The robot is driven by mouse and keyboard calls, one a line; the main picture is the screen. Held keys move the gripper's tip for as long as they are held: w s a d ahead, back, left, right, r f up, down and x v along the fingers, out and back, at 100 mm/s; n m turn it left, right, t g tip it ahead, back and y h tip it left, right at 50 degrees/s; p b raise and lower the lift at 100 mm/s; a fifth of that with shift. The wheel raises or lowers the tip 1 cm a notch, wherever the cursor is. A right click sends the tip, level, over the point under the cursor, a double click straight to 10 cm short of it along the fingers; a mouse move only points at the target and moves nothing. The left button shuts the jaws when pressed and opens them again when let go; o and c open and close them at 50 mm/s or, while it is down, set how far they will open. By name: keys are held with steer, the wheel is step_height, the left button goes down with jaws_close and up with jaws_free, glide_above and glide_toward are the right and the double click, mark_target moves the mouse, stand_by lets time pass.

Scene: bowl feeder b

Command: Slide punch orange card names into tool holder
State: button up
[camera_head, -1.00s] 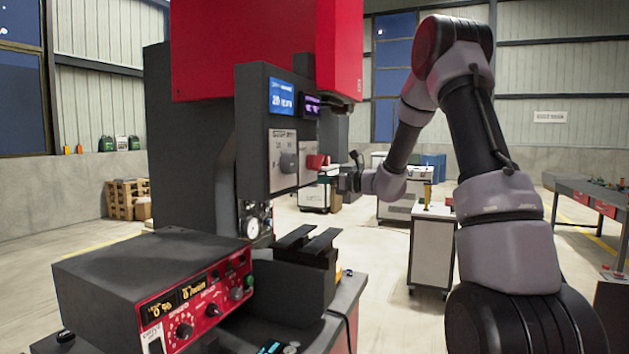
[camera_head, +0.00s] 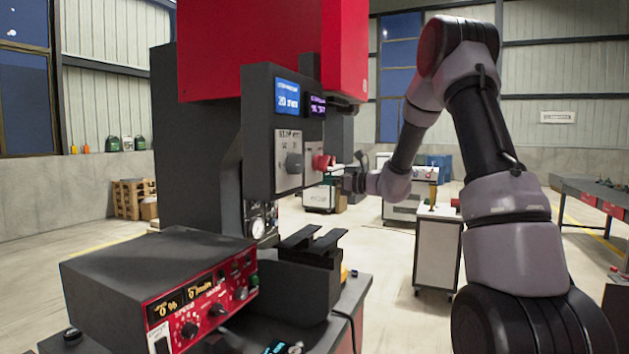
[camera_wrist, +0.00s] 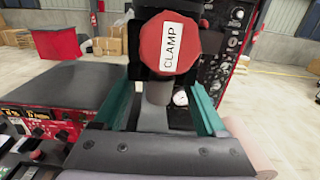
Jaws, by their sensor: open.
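My gripper (camera_head: 352,180) is at the right side of the red press's control panel. In the wrist view my gripper (camera_wrist: 157,92) has its two green-edged fingers apart, with nothing gripped between them. A red knob labelled CLAMP (camera_wrist: 170,42) stands just beyond the fingertips; it also shows at the panel's edge in the head view (camera_head: 323,162). I cannot tell whether the fingers touch it. A small yellow-orange upright item (camera_head: 432,190) stands on a white cart. I cannot make out an orange card, a punch or the tool holder for certain.
The press panel (camera_head: 287,130) has a blue screen and a dark knob. A control box (camera_head: 150,280) with a red front sits at the lower left, near a dark vise-like block (camera_head: 305,280). The white cart (camera_head: 437,250) stands behind. A long bench (camera_head: 592,190) is far right.

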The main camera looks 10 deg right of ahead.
steer(key=v, duration=1)
stand_by(0.3)
